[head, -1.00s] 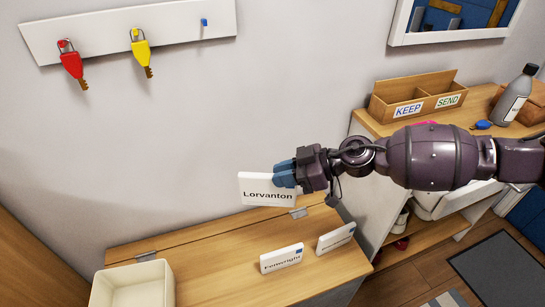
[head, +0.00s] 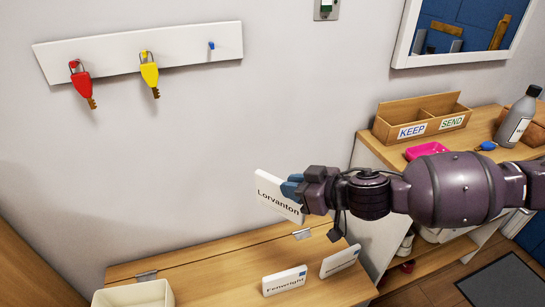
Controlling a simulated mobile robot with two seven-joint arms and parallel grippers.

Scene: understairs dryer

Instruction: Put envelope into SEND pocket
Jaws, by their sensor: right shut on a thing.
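The white envelope marked "Lorvanton" (head: 273,196) is held, tilted, in my right gripper (head: 292,188). The blue fingers are shut on its right edge, in the air above the wooden bench. The wooden sorter (head: 391,127) stands on the shelf top at the right, with a KEEP pocket (head: 412,131) on the left and a SEND pocket (head: 453,122) on the right. The envelope is apart from the sorter, to its left and lower in the picture. The inside of the pockets is only partly visible. My left gripper is not in view.
Two other envelopes, "Fenwright" (head: 285,281) and one with unreadable text (head: 340,261), stand on the bench (head: 215,265). A white bin (head: 135,294) is at lower left. A pink object (head: 427,150), blue key fob (head: 487,146) and grey bottle (head: 516,117) are near the sorter.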

